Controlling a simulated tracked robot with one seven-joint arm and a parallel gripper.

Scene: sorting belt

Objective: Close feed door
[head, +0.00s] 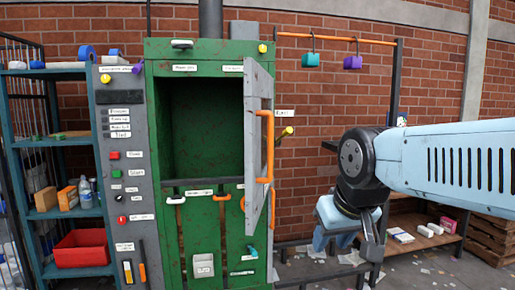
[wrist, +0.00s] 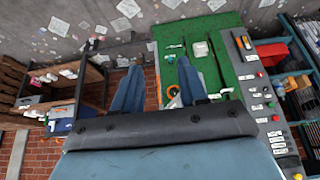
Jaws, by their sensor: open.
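The green feed cabinet (head: 206,240) stands at the centre of the head view. Its upper compartment (head: 204,130) is open and looks empty. The grey feed door (head: 257,146) is swung out towards me at the right side of the opening, seen nearly edge-on, with an orange vertical handle (head: 267,150). My gripper (head: 345,244) hangs to the right of the door and lower, apart from it, pointing down. In the wrist view my two blue fingers (wrist: 160,82) are spread with nothing held between them. The cabinet's green front (wrist: 205,65) shows beyond them; the door is hard to make out there.
A grey control panel (head: 127,190) with buttons adjoins the cabinet's left side. Left of it is a blue shelf with a red bin (head: 82,249). An orange rail (head: 335,36) with hanging padlocks stands behind right. A low wooden bench (head: 420,238) is at right. Papers litter the floor.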

